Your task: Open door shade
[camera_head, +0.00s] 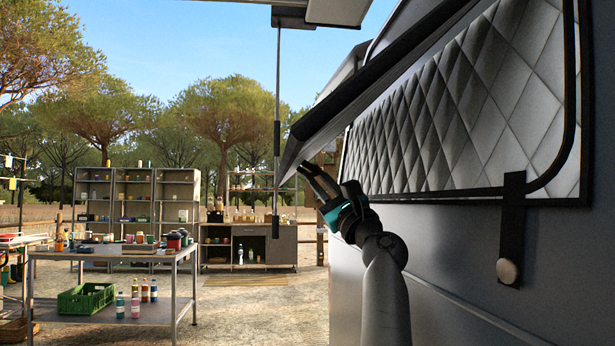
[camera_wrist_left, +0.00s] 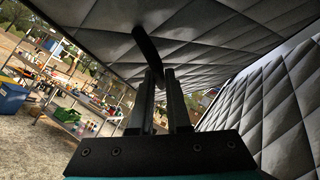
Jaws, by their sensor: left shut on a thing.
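The door shade (camera_head: 375,92) is a dark panel seen nearly edge-on in the head view, tilted out from the van's side with its lower edge away from the wall. In the left wrist view its quilted grey underside (camera_wrist_left: 215,28) spreads overhead. A black strap-like pull (camera_wrist_left: 147,45) hangs from it between my fingers. My left gripper (camera_head: 325,183) is at the shade's lower outer edge, shut on the pull; its fingers show in the left wrist view (camera_wrist_left: 163,98). The exact grip is partly hidden. My right gripper is out of view.
A quilted panel with black border (camera_head: 455,120) lies behind on the van's side. A black strap with a round button (camera_head: 508,272) hangs below it. A vertical strut (camera_head: 277,120) stands left of the shade. A workbench (camera_head: 100,254) with a green crate (camera_head: 86,298) is further left.

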